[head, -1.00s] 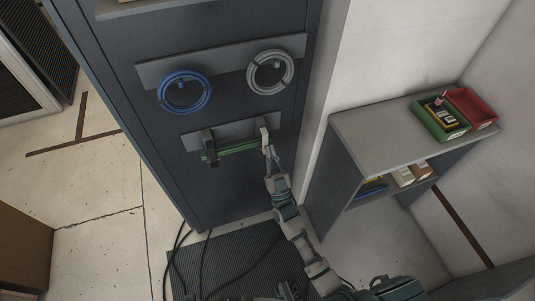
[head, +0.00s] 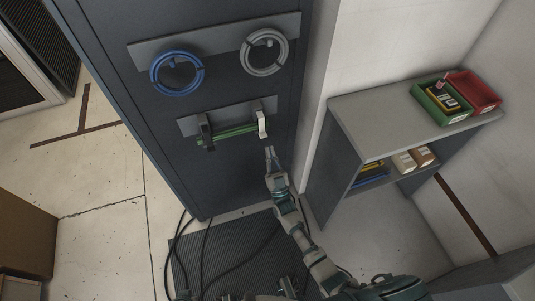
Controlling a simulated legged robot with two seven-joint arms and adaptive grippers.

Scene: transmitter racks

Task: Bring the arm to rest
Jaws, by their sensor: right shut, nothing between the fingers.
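My right arm reaches up from the bottom of the head view. Its gripper (head: 269,150) is shut and empty. It is just below the right end of a green bar (head: 230,133) and looks apart from it. The bar lies across two hooks on a grey plate (head: 188,126) on the dark rack's face. The right hook (head: 262,122) is pale and the left hook (head: 204,132) is dark.
A blue coil (head: 157,84) and a grey coil (head: 283,56) hang above on the rack (head: 225,185). A shelf unit (head: 375,112) at the right bears a green bin (head: 424,97) and a red bin (head: 483,94). Black cables (head: 205,262) lie over a dark mat (head: 238,240).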

